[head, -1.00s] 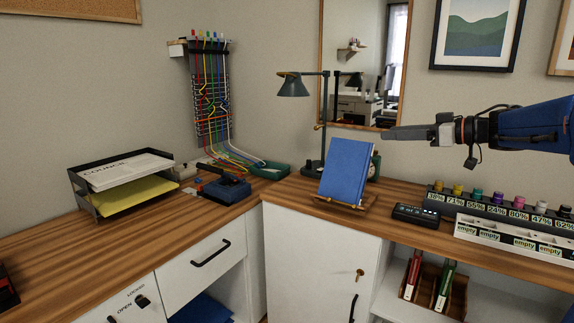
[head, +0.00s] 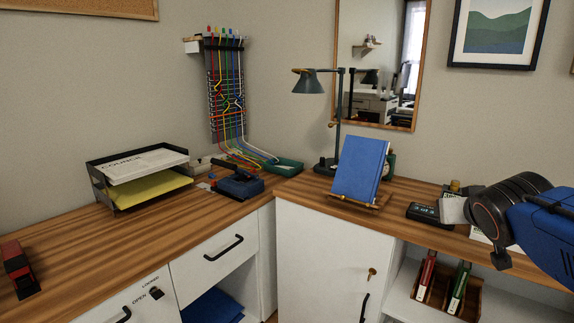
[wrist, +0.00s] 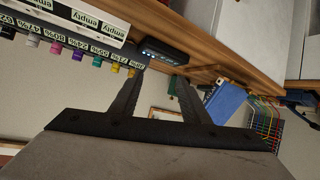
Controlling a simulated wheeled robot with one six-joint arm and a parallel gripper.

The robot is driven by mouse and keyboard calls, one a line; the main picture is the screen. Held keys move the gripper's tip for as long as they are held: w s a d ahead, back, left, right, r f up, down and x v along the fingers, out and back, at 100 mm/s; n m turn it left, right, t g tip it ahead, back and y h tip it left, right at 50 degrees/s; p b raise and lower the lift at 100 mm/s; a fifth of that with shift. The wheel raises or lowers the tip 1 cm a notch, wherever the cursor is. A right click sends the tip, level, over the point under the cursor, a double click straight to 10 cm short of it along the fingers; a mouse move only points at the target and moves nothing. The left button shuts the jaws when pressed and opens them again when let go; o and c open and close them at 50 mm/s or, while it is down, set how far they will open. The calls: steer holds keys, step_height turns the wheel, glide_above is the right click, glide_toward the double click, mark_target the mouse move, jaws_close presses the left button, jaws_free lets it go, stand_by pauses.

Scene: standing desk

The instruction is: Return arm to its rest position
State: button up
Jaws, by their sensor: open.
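My arm reaches in from the right of the head view, blue with a dark wrist, over the right desk. The light grey end of my gripper (head: 453,210) shows above the desk edge, and its fingers cannot be made out there. In the wrist view, which is upside down, both dark fingers of my gripper (wrist: 158,82) stand apart with nothing between them. They point toward the wall side of the desk, with the small black display box (wrist: 165,50) beyond them.
A blue book (head: 361,168) leans on a wooden stand near a green lamp (head: 310,83). Colour-capped bottles (wrist: 80,53) and a white "empty" rack (wrist: 85,20) lie close to my gripper. Paper trays (head: 140,180) and a red-black stapler-like object (head: 17,268) sit on the left desk.

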steer(key=s+a+f+n+g+y, duration=0.1)
steer(key=s+a+f+g+y, duration=0.1)
steer(key=s+f, duration=0.6)
steer(key=s+a+f+g+y, duration=0.1)
steer(key=s+a+f+g, duration=0.3)
steer(key=s+a+f, duration=0.3)
steer(key=s+f, duration=0.1)
steer(key=s, duration=0.2)
steer(key=shift+s+a+n+g+y, duration=0.2)
steer(key=shift+a+n+g+y, duration=0.1)
steer(key=shift+n+y, duration=0.1)
